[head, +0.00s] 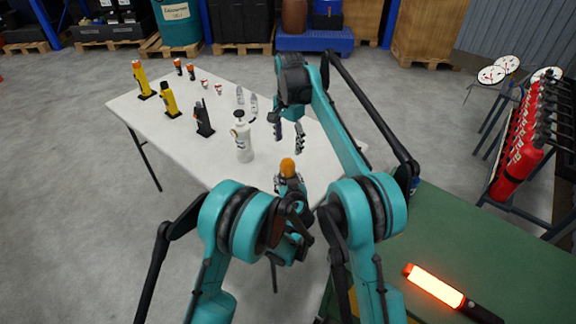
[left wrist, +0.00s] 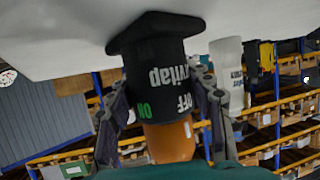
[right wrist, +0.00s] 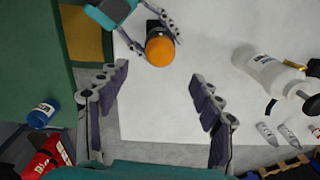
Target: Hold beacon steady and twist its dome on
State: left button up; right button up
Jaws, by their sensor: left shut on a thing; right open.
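The beacon has a black body (left wrist: 156,75) with OFF and ON printed on it and an orange dome (head: 287,167). My left gripper (head: 288,183) is shut around the black body, near the table's front edge. The dome sits against the body's end; I cannot tell how tightly it is seated. In the right wrist view the dome (right wrist: 160,48) shows from above beside my left gripper's fingers. My right gripper (head: 288,143) is open and empty, above the table and beyond the dome. Its spread fingers show in the right wrist view, apart from the dome.
The white table (head: 200,100) holds a white bottle (head: 243,140), a black device (head: 203,120), yellow-and-black torches (head: 169,100) and small clear items (head: 253,104). A green bench (head: 470,225) at right carries a lit red baton (head: 434,286). Red extinguishers (head: 517,168) stand on a rack.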

aim_at(288, 160)
notch_tip(288, 160, down, 11)
jog(key=shift+r, duration=0.1)
dwell(0.3)
jog(key=c, duration=1.2)
